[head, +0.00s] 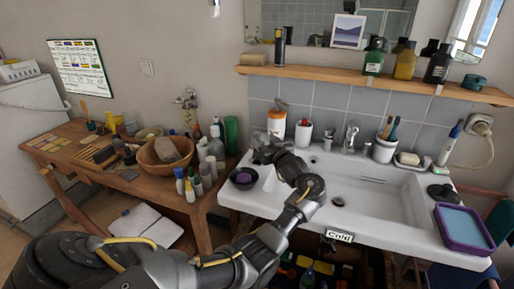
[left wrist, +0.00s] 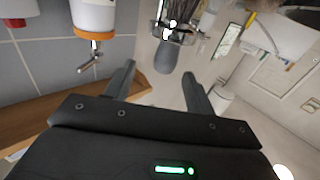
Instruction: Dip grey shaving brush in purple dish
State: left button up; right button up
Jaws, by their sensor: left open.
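A grey, rounded thing that looks like the shaving brush (left wrist: 168,57) shows beyond my fingertips in the left wrist view, lined up with the gap between them. Its far end runs into dark and shiny shapes that I cannot make out. In the head view I cannot make out the brush. My left gripper (head: 262,147) is open and empty above the sink's left end; it also shows in the left wrist view (left wrist: 158,85). A small dark round dish, purple inside (head: 242,178), sits at the sink's left edge, below and left of the gripper. My right gripper is out of view.
A white container with an orange band (head: 277,123) stands close behind the gripper. A purple tray (head: 440,225) with pale blue inside lies right.

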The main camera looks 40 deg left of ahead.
aim_at(259, 137)
pick_arm(q)
jog(key=shift+s+p+x, duration=0.15)
jog(key=shift+p+x, duration=0.1)
jog(key=shift+x, duration=1.1)
jog(key=shift+s+p+x, duration=0.15)
jog(key=shift+p+x, duration=0.1)
jog(key=shift+x, duration=1.05)
jog(key=shift+a+f, duration=0.1)
jog(key=shift+f, duration=0.05)
grip_shut()
